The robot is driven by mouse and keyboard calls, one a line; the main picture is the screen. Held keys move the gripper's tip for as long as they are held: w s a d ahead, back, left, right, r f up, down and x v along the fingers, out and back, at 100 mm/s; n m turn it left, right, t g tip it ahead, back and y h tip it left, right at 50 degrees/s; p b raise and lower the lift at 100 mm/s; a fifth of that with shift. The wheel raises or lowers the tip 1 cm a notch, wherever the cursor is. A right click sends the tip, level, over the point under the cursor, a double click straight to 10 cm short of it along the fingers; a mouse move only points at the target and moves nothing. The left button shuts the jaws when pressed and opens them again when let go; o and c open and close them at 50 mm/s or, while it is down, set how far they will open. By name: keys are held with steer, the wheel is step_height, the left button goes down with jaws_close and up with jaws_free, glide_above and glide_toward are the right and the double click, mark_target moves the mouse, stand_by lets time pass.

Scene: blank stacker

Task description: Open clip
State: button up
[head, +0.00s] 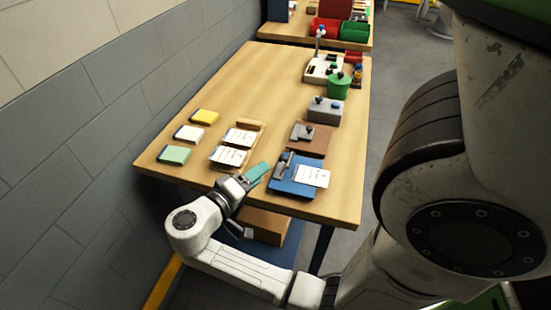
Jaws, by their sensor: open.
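A blue clipboard (283,187) lies near the table's front edge, with a white paper (312,176) on its right part. A dark grey metal clip (283,164) sits on its left part; I cannot tell whether it is open or closed. My gripper (249,180) is open, just left of the blue clipboard and near the front edge. A teal flat piece (258,172) shows at its fingertips; I cannot tell whether it is between the fingers or part of them. The gripper seems apart from the clip.
The wooden table (240,95) holds yellow (204,116), white (188,133) and green (174,155) pads at left. Two papered boards (229,156) (239,137) lie mid-table. Behind the clipboard are a brown board (318,147), a grey box (325,112) and a green pot (339,86). A wall borders the left.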

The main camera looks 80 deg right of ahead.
mark_target(276, 171)
steer(key=p+x, duration=0.1)
steer(key=x, duration=0.7)
steer(key=shift+s+d+p, duration=0.15)
steer(key=shift+p, duration=0.25)
steer(key=shift+c, duration=0.2)
jaws_close()
